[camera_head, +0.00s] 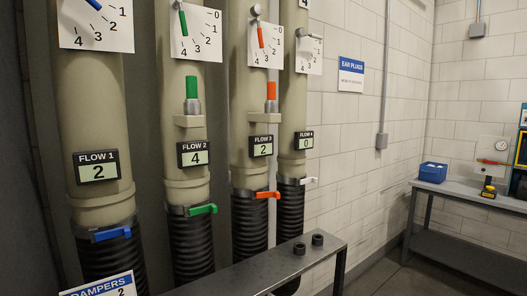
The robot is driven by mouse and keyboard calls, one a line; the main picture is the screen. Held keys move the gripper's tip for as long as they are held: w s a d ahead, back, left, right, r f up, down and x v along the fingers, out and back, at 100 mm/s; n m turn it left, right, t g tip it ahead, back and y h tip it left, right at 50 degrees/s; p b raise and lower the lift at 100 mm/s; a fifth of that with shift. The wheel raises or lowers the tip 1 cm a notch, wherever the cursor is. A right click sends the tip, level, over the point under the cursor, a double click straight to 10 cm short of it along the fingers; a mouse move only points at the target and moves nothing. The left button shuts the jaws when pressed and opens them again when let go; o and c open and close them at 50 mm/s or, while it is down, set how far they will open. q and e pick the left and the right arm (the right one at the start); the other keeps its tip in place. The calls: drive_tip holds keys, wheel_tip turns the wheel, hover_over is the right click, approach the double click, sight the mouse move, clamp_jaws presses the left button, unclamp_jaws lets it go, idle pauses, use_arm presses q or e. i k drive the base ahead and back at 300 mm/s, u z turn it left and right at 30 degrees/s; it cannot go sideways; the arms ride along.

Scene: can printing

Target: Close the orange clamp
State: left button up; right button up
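The orange clamp (267,195) is on the collar of the third pipe, the one labelled FLOW 3 (261,145), just above a black ribbed hose (250,225). Its lever points out to the right, roughly level. I cannot tell for sure from this view whether the clamp is open or closed. Neither of my grippers is in view, and nothing is touching the clamp.
Similar blue (112,233), green (203,209) and white (308,181) clamp levers sit on the neighbouring pipes. A dark metal bench (270,270) stands in front, with two black cylindrical pieces (317,240) on it. A grey table (470,196) stands at the right.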

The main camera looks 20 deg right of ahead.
sight(276, 194)
drive_tip(key=k, duration=0.45)
drive_tip(key=u, duration=0.75)
drive_tip(key=i, duration=1.2)
drive_tip(key=z, duration=0.6)
